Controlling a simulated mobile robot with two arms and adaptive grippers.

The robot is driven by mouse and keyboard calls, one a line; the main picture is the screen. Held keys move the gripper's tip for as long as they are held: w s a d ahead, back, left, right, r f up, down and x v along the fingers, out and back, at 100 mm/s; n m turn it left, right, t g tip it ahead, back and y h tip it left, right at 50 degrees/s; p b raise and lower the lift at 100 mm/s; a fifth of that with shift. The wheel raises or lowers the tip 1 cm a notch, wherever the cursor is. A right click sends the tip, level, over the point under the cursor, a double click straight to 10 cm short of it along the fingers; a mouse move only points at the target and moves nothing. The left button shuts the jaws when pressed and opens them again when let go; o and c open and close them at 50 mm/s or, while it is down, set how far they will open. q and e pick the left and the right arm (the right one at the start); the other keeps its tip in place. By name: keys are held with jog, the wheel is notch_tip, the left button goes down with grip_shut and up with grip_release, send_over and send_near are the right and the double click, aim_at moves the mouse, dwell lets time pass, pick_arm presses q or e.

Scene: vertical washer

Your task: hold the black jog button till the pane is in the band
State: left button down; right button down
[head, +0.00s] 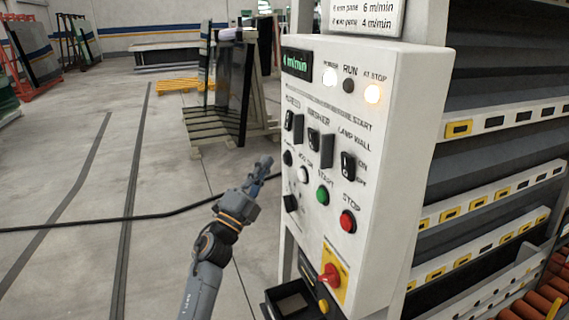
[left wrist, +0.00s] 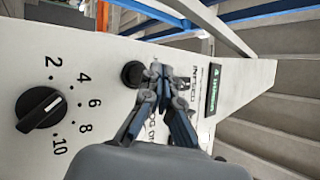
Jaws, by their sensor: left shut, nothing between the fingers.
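The control panel (head: 385,150) stands right of centre in the head view. A black round button (head: 287,157) is at its left edge, above a black dial knob (head: 291,203). The same black button shows in the left wrist view (left wrist: 132,74), with the numbered dial (left wrist: 40,108) to its left. My left gripper (head: 266,163) is shut and empty, left of the panel. Its fingertips (left wrist: 160,72) appear just right of the black button in the left wrist view; I cannot tell whether they touch the panel. I cannot identify the task's pane or band. My right gripper is not in view.
A white button (head: 303,175), green START button (head: 322,195) and red STOP button (head: 348,220) run down the panel. Dark panes stand on a rack (head: 215,125) behind. A black cable (head: 100,219) crosses the floor.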

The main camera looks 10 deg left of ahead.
aim_at(287, 159)
pick_arm(q)
jog(key=shift+w+d, duration=0.4)
jog(key=shift+d, duration=0.15)
dwell(1.1)
jog(key=shift+w+d+b, duration=0.25)
jog(key=shift+d+b, duration=0.05)
jog(key=shift+d, duration=0.05)
